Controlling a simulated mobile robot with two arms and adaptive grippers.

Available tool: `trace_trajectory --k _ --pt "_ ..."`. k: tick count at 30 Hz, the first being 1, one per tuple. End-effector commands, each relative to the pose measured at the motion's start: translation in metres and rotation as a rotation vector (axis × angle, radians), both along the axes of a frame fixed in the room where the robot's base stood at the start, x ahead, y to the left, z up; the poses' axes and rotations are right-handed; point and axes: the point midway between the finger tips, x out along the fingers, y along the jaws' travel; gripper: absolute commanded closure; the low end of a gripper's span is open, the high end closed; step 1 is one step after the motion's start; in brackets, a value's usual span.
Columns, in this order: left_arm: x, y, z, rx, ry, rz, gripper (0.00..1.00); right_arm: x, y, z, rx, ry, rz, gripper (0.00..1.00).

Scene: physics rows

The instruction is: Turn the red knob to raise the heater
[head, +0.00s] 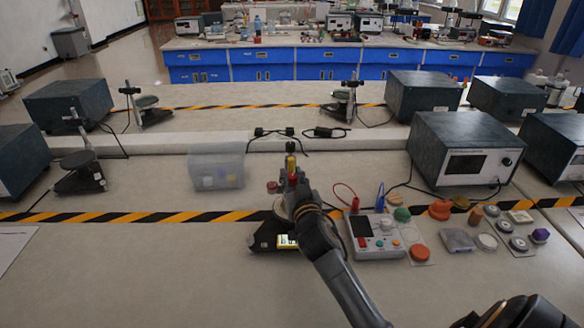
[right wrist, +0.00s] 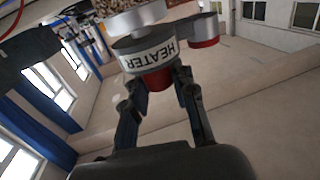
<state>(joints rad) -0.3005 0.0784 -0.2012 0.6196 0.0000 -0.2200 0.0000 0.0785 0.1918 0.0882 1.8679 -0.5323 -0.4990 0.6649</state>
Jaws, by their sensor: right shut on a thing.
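My right gripper (head: 293,183) reaches in from the lower right to the stand near the middle of the front bench. In the right wrist view, the gripper (right wrist: 160,88) has its two dark fingers on either side of a red knob (right wrist: 159,78), shut on it. The knob sits against a grey round body whose white band, the heater label (right wrist: 150,58), reads "HEATER" upside down. A second red knob (right wrist: 205,43) on a grey clamp is beside it, apart from the fingers. The stand's black base (head: 265,238) has a lit yellow display, partly hidden by my arm. My left gripper is not visible.
A clear plastic box (head: 216,168) stands left of the stand. A grey control box (head: 375,236) with leads is close to its right, with several coloured caps and small parts beyond. A large dark instrument (head: 462,150) stands behind them. The left front bench is mostly clear.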

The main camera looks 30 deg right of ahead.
Motion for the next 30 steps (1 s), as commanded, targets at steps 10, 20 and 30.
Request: trace_trajectory --k 10,20,30 --pt "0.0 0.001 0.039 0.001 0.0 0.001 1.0 0.0 -0.003 0.005 -0.007 0.002 0.263 1.0" --pt "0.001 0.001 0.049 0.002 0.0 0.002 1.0 0.001 -0.002 0.002 -0.004 0.0 0.386 1.0" --pt "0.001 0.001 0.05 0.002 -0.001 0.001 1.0 0.001 -0.002 0.001 -0.001 -0.002 0.407 1.0"
